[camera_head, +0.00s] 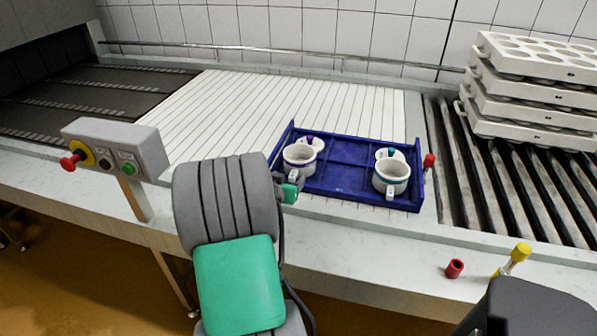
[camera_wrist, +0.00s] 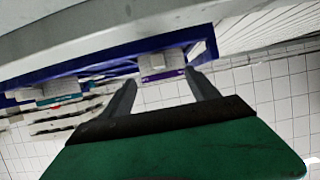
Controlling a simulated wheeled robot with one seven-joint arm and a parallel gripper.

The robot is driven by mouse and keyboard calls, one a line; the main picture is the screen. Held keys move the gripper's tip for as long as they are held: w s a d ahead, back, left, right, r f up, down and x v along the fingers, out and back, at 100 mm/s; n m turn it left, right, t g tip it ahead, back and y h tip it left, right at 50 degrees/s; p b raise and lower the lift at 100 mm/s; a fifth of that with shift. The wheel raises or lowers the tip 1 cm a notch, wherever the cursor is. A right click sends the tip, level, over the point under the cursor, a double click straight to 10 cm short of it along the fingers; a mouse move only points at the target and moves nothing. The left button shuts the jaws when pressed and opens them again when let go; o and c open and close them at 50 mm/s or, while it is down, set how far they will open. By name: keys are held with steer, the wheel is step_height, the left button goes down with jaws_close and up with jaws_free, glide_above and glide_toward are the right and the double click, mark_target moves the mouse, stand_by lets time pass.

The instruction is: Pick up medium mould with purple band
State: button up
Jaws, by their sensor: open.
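The white mould with a purple band (camera_head: 299,161) stands in the left part of a blue crate (camera_head: 340,185), its handle-like tab towards my gripper. A white lid with a purple knob (camera_head: 310,141) lies behind it. In the wrist view the purple-banded mould (camera_wrist: 162,66) shows just beyond and between my fingertips, partly behind the blue crate edge. My gripper (camera_wrist: 161,78) is open and empty; in the head view it is at the crate's near left corner, mostly hidden behind my arm. I see no contact with the mould.
A white mould with a teal band (camera_head: 391,178) and a teal-knobbed lid (camera_head: 392,153) are in the crate's right part. Stacked white trays (camera_head: 535,100) stand at right. A red cup (camera_head: 454,268) and a yellow-capped item (camera_head: 519,252) are at the front right. A control box (camera_head: 115,150) stands left.

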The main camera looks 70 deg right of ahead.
mark_target(294, 172)
steer(key=x, duration=0.7)
steer(key=shift+f, duration=0.1)
jaws_close()
stand_by(0.5)
